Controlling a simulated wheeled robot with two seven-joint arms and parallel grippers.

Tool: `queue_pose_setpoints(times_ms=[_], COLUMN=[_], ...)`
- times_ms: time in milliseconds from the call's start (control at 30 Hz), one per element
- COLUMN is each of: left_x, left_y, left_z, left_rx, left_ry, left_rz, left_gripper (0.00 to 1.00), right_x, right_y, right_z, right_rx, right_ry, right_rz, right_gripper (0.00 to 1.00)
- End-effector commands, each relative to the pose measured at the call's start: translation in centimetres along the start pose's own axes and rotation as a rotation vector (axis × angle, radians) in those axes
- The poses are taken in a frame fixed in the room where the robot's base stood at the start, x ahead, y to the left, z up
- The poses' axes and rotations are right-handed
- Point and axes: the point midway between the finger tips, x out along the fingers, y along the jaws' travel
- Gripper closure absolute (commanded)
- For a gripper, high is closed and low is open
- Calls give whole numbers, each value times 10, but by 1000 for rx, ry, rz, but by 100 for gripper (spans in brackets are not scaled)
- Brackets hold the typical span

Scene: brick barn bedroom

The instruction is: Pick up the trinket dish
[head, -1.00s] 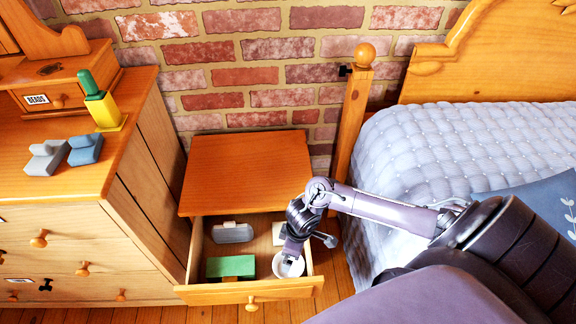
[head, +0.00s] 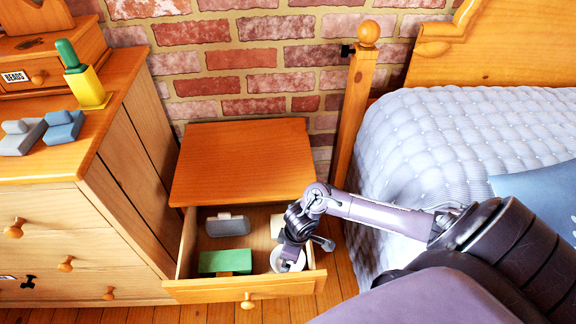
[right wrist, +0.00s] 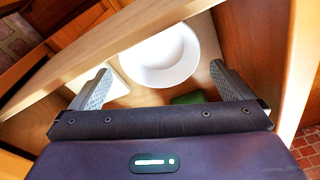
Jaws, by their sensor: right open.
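The trinket dish appears to be the round white dish (head: 276,263) at the right front of the open nightstand drawer. The right wrist view shows the white dish (right wrist: 165,60) whole, just ahead of the fingers. My right gripper (head: 291,256) reaches down into the drawer over the dish and hides part of it in the head view. In the right wrist view its two fingers (right wrist: 160,78) are spread wide with nothing between them. I cannot tell whether they touch the dish. My left gripper is in neither view.
The drawer (head: 240,290) also holds a green block (head: 225,262), a grey item (head: 227,226) and a white item (head: 277,226), partly hidden. The drawer walls stand close around my gripper. A dresser (head: 95,180) is at left, the bed (head: 430,140) at right. The nightstand top (head: 240,160) is clear.

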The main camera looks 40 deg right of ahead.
Motion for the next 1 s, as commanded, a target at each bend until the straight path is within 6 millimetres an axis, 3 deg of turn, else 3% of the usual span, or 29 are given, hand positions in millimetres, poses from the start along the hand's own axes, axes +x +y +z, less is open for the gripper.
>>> queue_pose_setpoints(times_ms=[333,667,900,1000], left_x=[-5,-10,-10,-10], left_y=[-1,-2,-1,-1], left_z=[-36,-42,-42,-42], left_rx=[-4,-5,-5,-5], left_ry=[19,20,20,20], left_rz=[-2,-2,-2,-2], left_gripper=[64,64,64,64], right_x=[50,56,55,55], right_y=[1,1,2,2], right_z=[-1,-2,-1,-2], right_rx=[0,-2,-1,-1], right_ry=[0,1,0,1], right_rz=[0,1,1,2], right_gripper=[0,0,31,35])
